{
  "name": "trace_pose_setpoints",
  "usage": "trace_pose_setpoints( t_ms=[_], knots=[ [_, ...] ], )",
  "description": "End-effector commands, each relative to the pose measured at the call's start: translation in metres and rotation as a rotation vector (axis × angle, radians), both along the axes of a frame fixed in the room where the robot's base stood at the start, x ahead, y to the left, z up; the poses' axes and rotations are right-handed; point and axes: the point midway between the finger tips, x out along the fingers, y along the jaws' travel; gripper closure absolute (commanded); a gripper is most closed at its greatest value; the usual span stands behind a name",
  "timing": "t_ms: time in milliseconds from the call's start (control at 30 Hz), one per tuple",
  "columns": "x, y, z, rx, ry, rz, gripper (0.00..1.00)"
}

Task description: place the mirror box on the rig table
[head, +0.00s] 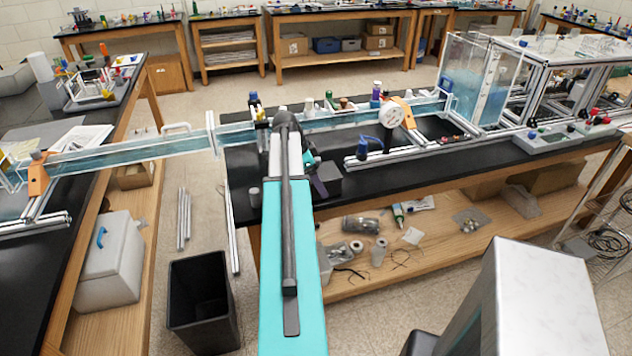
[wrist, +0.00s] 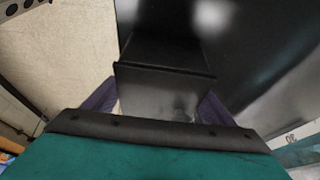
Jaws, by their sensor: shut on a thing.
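The mirror box (wrist: 165,88) is a dark, glossy box between the two purple fingers of my gripper (wrist: 158,102) in the wrist view. My gripper is shut on it. In the head view the box (head: 328,180) shows as a small dark block just right of my gripper (head: 314,176), over the front part of the black rig table (head: 440,169). My arm hides part of the gripper and of the table. I cannot tell whether the box's underside touches the tabletop. The wrist view shows dark glossy tabletop (wrist: 275,50) beside the box and pale floor at the left.
A long clear channel (head: 140,152) spans the gap between the left bench and the rig table. Rails, bottles and a white round dial (head: 391,115) stand behind the box. A clear tank (head: 478,80) is at the right. A black bin (head: 203,300) stands on the floor.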

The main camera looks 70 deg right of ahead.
Motion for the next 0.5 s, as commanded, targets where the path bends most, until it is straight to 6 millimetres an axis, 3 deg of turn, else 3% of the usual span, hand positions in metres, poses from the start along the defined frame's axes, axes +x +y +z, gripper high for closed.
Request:
trace_pose_setpoints(
  t_ms=[67, 100, 200, 500],
  knots=[
    [-0.0001, -0.0002, -0.0023, -0.001, 0.001, 0.0, 0.56],
    [-0.0001, -0.0001, -0.0027, 0.0, 0.0, 0.0, 0.2],
    [-0.0002, -0.0002, -0.0022, 0.0, 0.0, 0.0, 0.04],
    [-0.0004, -0.0002, -0.0017, 0.0, 0.0, 0.0, 0.03]
  ],
)
